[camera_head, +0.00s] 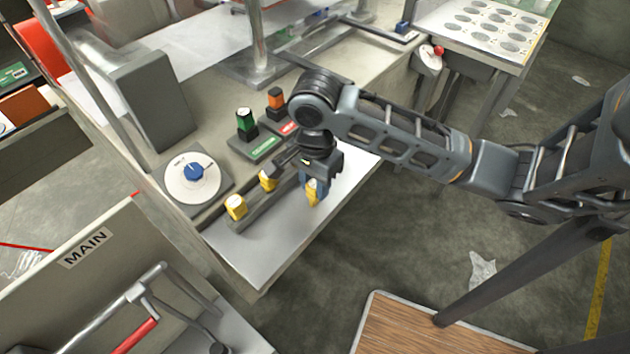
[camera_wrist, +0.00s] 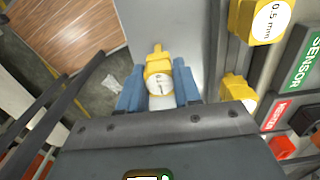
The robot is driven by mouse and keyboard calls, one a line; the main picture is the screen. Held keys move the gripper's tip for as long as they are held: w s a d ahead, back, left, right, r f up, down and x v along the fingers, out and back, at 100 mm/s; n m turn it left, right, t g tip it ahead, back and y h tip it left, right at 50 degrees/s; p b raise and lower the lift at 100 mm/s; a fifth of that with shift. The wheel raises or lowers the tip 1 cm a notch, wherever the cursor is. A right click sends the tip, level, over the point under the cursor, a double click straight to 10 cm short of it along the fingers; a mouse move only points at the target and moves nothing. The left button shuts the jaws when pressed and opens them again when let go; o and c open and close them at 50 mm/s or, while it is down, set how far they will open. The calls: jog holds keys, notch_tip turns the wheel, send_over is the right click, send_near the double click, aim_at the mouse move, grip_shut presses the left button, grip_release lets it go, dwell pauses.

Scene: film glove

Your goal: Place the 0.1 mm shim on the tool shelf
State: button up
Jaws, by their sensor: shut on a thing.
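My gripper (camera_head: 316,185) is shut on a yellow shim (camera_head: 313,187), out over the front part of a pale metal shelf (camera_head: 258,246). In the wrist view the blue fingers (camera_wrist: 159,87) sit on both sides of this shim (camera_wrist: 157,63). Its round white label shows, but I cannot read its size. Two other yellow shims stand in a dark rack (camera_head: 255,211): one at the near end (camera_head: 236,208) and one farther along (camera_head: 267,180). In the wrist view one rack shim (camera_wrist: 262,22) reads 0.5 mm. I cannot tell whether the held shim touches the shelf.
A blue dial (camera_head: 194,172) is left of the rack. Behind the rack are a green block (camera_head: 246,123) by a green sensor label and an orange block (camera_head: 276,97) by a red label. The shelf's front strip is bare. A wooden-topped surface (camera_head: 420,330) stands lower right.

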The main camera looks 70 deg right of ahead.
aim_at(315, 183)
jog(key=o, duration=1.1)
jog(key=shift+f, duration=0.1)
jog(key=shift+c, duration=0.2)
notch_tip(315, 183, up, 12)
